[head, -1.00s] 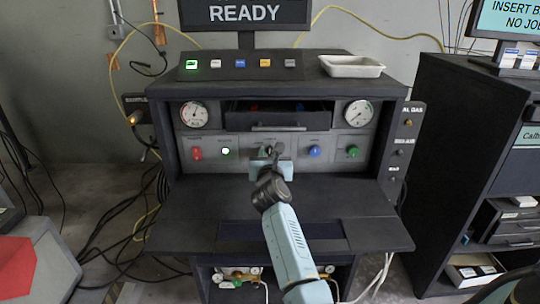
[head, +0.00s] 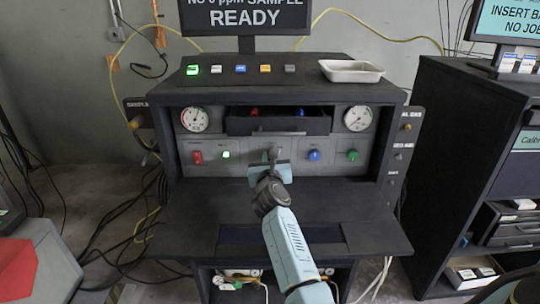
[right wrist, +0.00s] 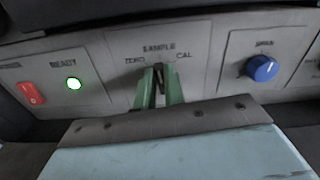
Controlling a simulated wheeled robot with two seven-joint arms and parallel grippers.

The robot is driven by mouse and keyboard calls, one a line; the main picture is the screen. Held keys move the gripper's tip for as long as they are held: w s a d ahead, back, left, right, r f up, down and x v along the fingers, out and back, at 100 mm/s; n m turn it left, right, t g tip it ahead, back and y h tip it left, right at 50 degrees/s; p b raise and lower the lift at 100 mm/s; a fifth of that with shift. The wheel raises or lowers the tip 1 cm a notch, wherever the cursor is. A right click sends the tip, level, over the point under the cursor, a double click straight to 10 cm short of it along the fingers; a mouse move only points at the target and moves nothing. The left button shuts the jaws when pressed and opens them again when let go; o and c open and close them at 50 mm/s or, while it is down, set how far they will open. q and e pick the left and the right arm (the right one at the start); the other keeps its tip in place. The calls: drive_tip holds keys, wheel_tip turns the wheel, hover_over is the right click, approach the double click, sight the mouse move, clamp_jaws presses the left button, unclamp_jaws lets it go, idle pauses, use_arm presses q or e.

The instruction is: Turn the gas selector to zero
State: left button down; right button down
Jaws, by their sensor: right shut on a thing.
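The gas selector (right wrist: 159,78) is a small dark lever on the grey front panel, with ZERO on its left, SAMPLE above and CAL on its right. It points up, about at SAMPLE. My right gripper (right wrist: 158,92) has its green fingers shut on the selector from both sides, hiding its lower part. In the head view my right gripper (head: 270,165) reaches the panel's middle and covers most of the selector. My left gripper is not in view.
A red rocker switch (right wrist: 32,93) and lit green button (right wrist: 74,83) are left of the selector; a blue knob (right wrist: 262,68) is right. An open drawer (head: 278,122) sits above. The dark shelf (head: 350,215) below is clear. The screen (head: 245,17) reads READY.

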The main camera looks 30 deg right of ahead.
drive_tip(key=n+p, duration=0.1)
drive_tip(key=n, duration=0.1)
drive_tip(key=n+p, duration=0.4)
drive_tip(key=n, duration=0.1)
drive_tip(key=shift+w+a+f, duration=0.1)
drive_tip(key=shift+w+a, duration=0.05)
drive_tip(key=shift+a, duration=0.15)
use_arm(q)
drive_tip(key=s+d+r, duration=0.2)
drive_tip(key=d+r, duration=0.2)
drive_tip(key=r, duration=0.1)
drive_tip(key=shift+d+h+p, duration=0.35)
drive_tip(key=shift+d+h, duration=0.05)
use_arm(e)
drive_tip(key=shift+f+n, duration=0.15)
drive_tip(key=shift+n, duration=0.55)
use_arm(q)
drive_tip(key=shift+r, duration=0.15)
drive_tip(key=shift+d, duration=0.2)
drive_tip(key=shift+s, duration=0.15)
use_arm(e)
drive_tip(key=c, duration=1.5)
unclamp_jaws()
